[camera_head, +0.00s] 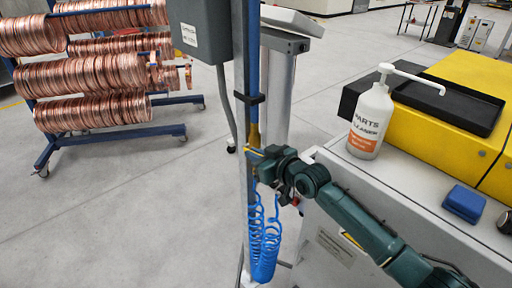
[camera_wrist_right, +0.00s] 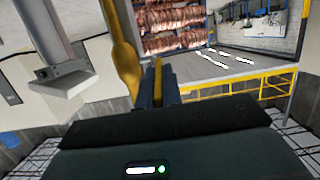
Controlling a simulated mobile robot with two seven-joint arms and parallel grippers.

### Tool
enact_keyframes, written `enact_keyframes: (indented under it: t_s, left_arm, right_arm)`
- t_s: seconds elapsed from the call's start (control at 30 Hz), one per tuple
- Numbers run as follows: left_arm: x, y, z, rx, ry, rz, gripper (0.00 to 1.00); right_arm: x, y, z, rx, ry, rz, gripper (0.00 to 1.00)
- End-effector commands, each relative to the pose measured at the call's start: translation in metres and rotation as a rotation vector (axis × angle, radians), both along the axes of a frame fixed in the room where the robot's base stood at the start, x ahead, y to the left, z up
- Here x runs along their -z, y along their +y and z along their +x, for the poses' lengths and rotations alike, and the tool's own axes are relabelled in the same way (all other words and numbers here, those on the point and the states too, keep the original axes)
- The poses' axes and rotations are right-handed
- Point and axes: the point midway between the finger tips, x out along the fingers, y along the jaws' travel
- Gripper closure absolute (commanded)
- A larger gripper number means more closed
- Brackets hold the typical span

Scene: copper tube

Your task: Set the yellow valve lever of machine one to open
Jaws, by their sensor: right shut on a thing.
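The yellow valve lever (camera_head: 254,134) is on the upright blue pipe (camera_head: 252,60), beside the grey post. Its visible part points up, roughly along the pipe. My right gripper (camera_head: 256,158) is at the lever's lower part and shut on it; the arm comes in from the lower right. In the right wrist view the yellow lever (camera_wrist_right: 125,58) stands large and near upright, just left of the gripper's fingers (camera_wrist_right: 157,90). The fingers hide part of the valve, and the exact contact is too small to see. My left gripper is not in view.
A coiled blue hose (camera_head: 264,240) hangs below the valve. A grey box (camera_head: 198,30) is on the post above. To the right, a machine top holds a white pump bottle (camera_head: 371,118) and a blue block (camera_head: 464,203). A rack of copper coils (camera_head: 85,88) stands back left; floor between is clear.

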Motion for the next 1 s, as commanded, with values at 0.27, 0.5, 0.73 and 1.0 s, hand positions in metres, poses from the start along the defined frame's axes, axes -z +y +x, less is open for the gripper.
enact_keyframes:
  t_s: [0.27, 0.5, 0.73, 1.0]
  left_arm:
    - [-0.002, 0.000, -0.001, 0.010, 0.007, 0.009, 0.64]
    - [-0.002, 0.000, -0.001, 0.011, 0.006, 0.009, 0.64]
    - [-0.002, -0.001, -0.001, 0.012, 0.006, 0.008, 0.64]
    - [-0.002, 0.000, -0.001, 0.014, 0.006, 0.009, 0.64]
  right_arm:
    - [-0.015, 0.003, 0.005, 0.001, 0.159, -0.117, 1.00]
    - [-0.020, 0.006, 0.008, 0.001, 0.254, -0.185, 1.00]
    - [-0.022, 0.006, 0.009, 0.001, 0.292, -0.214, 1.00]
    - [-0.022, 0.007, 0.009, 0.000, 0.298, -0.216, 1.00]
